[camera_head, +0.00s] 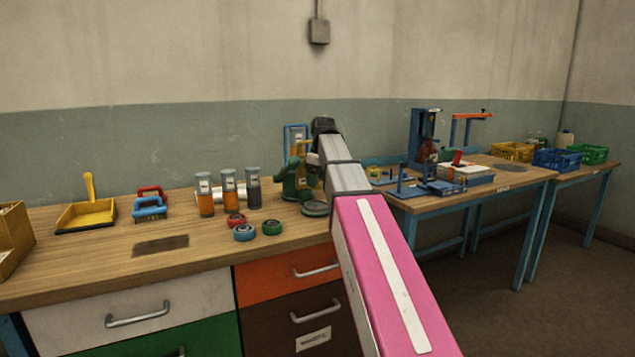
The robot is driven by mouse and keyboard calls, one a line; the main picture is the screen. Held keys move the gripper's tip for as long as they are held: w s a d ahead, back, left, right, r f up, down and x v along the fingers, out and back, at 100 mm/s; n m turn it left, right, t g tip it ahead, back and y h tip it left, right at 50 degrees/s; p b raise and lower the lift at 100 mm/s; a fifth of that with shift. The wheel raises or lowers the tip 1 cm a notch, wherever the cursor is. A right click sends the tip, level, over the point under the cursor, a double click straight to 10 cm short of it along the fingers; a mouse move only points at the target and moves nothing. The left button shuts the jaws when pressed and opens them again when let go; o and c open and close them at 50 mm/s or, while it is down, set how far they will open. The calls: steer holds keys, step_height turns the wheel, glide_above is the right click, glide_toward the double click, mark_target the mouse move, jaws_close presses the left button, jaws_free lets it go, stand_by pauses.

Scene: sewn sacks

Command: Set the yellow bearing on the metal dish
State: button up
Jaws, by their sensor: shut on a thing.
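A round, shallow grey dish (314,209), which looks like the metal dish, sits near the front of the wooden workbench, just left of my arm. I cannot make out a yellow bearing anywhere. A red bearing (236,219), a blue bearing (244,233) and a green bearing (271,227) lie left of the dish. My arm reaches up from the lower right, past the dish's right side, to a black joint. My gripper's fingers are hidden behind the arm, so what they hold does not show.
A green machine with yellow parts (294,178) stands behind the dish. A dark plate (160,245) lies at the front. Blue-legged tables (500,190) stand to the right.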

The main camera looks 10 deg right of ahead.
mark_target(320, 180)
steer(key=shift+a+f, duration=0.1)
steer(key=shift+a, duration=0.2)
steer(key=shift+f, duration=2.8)
steer(key=shift+f, duration=0.55)
steer(key=o, duration=0.8)
steer(key=shift+o, duration=0.2)
steer(key=shift+s+d+r, duration=0.15)
steer(key=shift+d+r, duration=0.05)
steer(key=shift+r, duration=1.6)
steer(key=shift+s+d+r, duration=0.15)
steer(key=shift+r, duration=1.7)
steer(key=shift+s+d+r, duration=0.15)
steer(key=shift+d+r, duration=0.05)
steer(key=shift+r, duration=1.6)
